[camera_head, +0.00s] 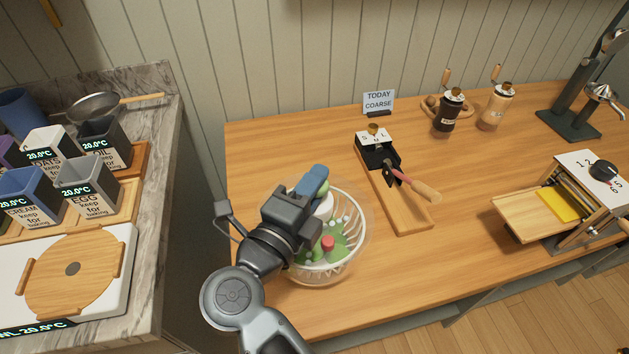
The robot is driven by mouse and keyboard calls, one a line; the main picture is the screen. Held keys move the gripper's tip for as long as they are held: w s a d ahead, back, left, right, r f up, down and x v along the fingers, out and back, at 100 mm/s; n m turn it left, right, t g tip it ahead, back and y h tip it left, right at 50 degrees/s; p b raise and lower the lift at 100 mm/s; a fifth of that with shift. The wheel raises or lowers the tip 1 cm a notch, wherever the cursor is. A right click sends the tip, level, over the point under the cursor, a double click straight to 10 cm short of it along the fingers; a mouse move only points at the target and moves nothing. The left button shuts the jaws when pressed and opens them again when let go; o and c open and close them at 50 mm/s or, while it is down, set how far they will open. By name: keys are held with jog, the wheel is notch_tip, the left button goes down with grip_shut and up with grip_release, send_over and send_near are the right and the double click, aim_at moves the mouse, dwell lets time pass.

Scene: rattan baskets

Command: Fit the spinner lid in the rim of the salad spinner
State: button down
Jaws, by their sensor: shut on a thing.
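The salad spinner (356,247) stands on the wooden counter just left of the middle, a clear bowl with a white slatted basket and green leaves inside. The spinner lid seems to be clear. A red button-like part (328,243) and a white round part near the centre appear to belong to it. My gripper hides the spinner's left side. I cannot tell whether the lid sits level in the rim.
A wooden board with a slicer-like tool (398,190) lies right of the spinner. Two grinders (449,112) and a sign (379,101) stand behind. A marble-topped counter (150,210) with labelled bins is at left, across a gap.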

jog(key=c, duration=0.9)
grip_release()
jog(key=shift+f, duration=0.1)
jog(key=shift+c, duration=0.2)
jog(key=b+v, duration=0.1)
jog(key=v, duration=0.5)
jog(key=shift+s+a, duration=0.15)
jog(key=shift+s, duration=0.05)
jog(key=shift+s+a, duration=0.25)
jog(key=shift+s, duration=0.4)
